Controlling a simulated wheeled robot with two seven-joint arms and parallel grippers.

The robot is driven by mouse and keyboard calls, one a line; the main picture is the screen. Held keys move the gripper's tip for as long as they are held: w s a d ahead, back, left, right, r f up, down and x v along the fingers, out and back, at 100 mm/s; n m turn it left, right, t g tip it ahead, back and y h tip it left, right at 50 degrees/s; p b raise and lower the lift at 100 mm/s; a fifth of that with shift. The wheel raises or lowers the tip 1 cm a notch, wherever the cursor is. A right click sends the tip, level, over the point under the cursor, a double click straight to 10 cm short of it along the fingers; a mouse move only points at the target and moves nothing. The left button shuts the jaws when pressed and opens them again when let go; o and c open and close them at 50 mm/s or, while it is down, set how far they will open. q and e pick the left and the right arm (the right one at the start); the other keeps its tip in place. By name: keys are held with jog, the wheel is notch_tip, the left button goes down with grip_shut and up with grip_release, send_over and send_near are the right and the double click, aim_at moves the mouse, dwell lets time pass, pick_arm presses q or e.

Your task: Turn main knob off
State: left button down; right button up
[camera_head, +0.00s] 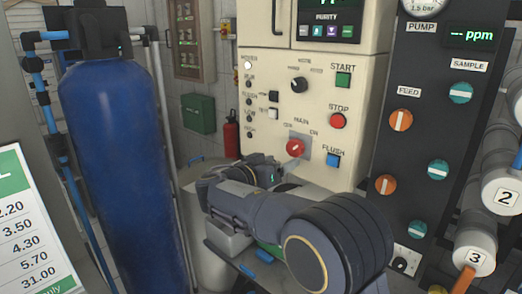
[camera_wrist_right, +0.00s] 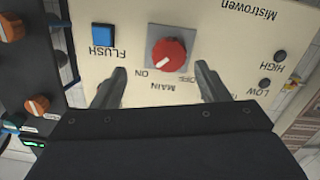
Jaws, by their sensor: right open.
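The red main knob (camera_head: 295,148) sits on a grey square plate on the cream control panel, with OFF at its upper left and ON at its upper right. In the right wrist view, which is upside down, the main knob (camera_wrist_right: 168,50) shows a white mark toward its lower left, on the ON side. My right gripper (camera_wrist_right: 160,72) is open and empty, its two fingers apart on either side of the knob's plate and not visibly touching the knob. In the head view the right gripper (camera_head: 292,166) is just below the knob, partly hidden by my arm. My left gripper is not in view.
The blue FLUSH button (camera_head: 333,160) is close to the right of the knob, and the red STOP button (camera_head: 337,121) is above it. A dark panel with orange and teal knobs (camera_head: 401,120) stands at right. A large blue tank (camera_head: 115,170) stands at left.

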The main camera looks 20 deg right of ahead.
aim_at(292, 149)
jog(key=w+d+p, duration=0.1)
jog(key=w+d, duration=0.1)
jog(key=w+d+r+p, duration=0.1)
jog(key=w+d, duration=0.1)
jog(key=shift+w+d, duration=0.15)
jog(key=shift+w+d+f, duration=0.15)
jog(key=shift+w+d, duration=0.15)
jog(key=shift+d, duration=0.15)
jog(key=c, duration=1)
